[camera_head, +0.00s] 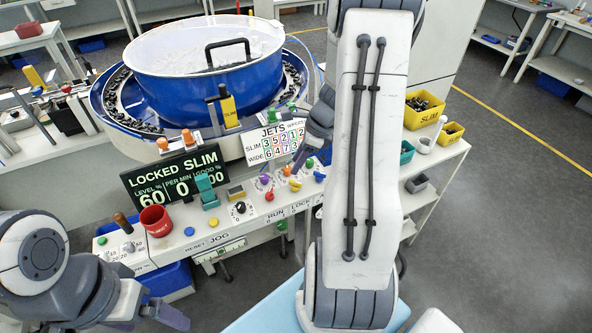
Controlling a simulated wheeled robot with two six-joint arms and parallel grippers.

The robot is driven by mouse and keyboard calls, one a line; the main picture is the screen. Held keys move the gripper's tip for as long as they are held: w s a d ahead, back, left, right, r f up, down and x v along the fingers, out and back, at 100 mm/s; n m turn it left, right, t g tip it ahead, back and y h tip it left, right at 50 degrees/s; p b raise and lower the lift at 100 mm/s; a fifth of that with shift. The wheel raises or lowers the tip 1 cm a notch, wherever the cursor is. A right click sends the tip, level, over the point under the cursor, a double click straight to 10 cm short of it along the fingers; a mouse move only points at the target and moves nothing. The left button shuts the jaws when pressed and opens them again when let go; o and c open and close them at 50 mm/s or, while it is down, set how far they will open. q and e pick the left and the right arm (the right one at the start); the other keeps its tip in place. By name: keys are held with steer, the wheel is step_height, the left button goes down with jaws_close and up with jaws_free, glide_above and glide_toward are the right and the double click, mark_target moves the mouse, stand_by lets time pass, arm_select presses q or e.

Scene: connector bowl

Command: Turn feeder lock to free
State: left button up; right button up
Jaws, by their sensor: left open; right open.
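The feeder's control panel (205,238) runs along the front of the machine. A "RUN LOCK" label (288,212) is on the panel's front edge. Above it are a black dial (239,207), a red knob (269,195) and a yellow lever (295,184); I cannot tell which is the feeder lock. My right gripper (303,154) is open above the panel's right part, partly hidden by my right arm. My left gripper (160,312) is open at the lower left, in front of the panel and apart from it.
A blue bowl (200,85) with a handled lid sits behind the panel. A red cup (155,220) and a teal lever (207,190) stand on the panel's left half. Yellow bins (425,107) are on the right shelf. My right arm hides the panel's right end.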

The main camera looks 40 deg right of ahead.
mark_target(296, 182)
steer(key=f+m, duration=0.1)
steer(key=f, duration=0.2)
steer(key=w+d+f, duration=0.1)
steer(key=f, duration=0.3)
steer(key=w+f+m+b, duration=0.1)
steer(key=f, duration=0.2)
steer(key=shift+d+f+m+h, duration=0.15)
steer(key=shift+d+m+h, duration=0.15)
steer(key=shift+d, duration=0.1)
jaws_close()
